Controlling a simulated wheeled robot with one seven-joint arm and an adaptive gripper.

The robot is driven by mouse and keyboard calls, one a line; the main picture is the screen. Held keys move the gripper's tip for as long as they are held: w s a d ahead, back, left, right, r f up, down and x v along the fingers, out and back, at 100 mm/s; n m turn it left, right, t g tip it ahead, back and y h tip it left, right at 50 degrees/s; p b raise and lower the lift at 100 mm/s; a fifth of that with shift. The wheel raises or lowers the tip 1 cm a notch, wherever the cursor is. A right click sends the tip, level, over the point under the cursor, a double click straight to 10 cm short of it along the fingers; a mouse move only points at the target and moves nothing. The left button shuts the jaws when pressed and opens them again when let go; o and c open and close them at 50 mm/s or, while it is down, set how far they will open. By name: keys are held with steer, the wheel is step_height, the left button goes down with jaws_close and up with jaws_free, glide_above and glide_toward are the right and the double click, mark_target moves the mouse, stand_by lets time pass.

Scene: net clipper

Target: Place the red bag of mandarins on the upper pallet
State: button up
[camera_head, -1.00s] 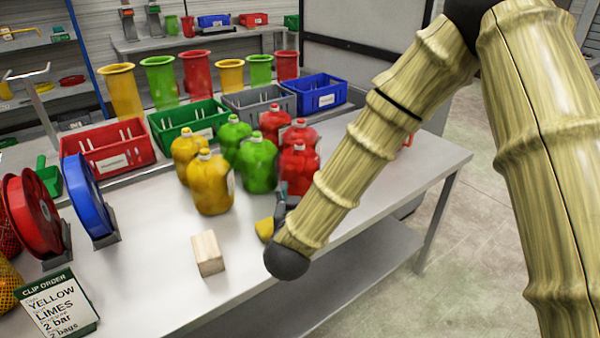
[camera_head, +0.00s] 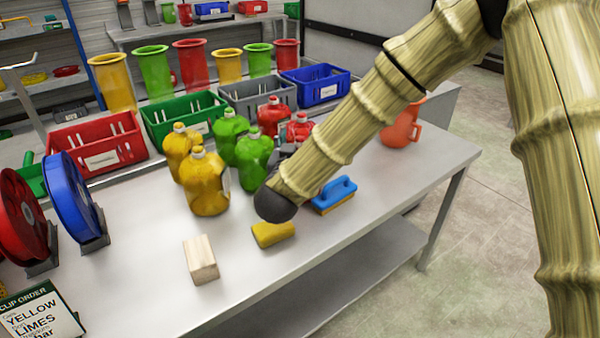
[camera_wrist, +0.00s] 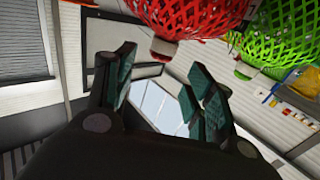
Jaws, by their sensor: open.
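Two red bags (camera_head: 270,115) stand at the back right of a group of bags on the workbench, the nearer one (camera_head: 299,128) partly hidden by my arm. A red mesh bag (camera_wrist: 195,14) fills the top of the wrist view, beside a green mesh bag (camera_wrist: 276,35). The fruit inside is too blurred to tell. My gripper (camera_wrist: 160,88) is open and empty between its dark teal fingers, apart from the red bag in that view. In the head view my wrist hides most of the gripper, near the red and green bags. I cannot identify the upper pallet.
Yellow bags (camera_head: 208,183) and green bags (camera_head: 253,160) stand close by. A yellow sponge (camera_head: 273,234), blue brush (camera_head: 335,196), wooden block (camera_head: 201,259) and orange jug (camera_head: 402,122) are on the workbench (camera_head: 340,245). Crates (camera_head: 97,143) line the back. The bench's front is mostly clear.

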mark_target(299, 139)
steer(key=shift+w+d+f+p, duration=0.1)
steer(key=shift+w+d, duration=0.05)
steer(key=shift+w, duration=0.6)
steer(key=shift+w+d+f+p, duration=0.1)
steer(key=shift+w+d+f, duration=0.1)
steer(key=shift+w, duration=0.5)
steer(key=shift+w+d+f+p, duration=0.1)
steer(key=shift+w+d, duration=0.05)
steer(key=shift+w, duration=0.6)
jaws_close()
steer(key=shift+r, duration=0.1)
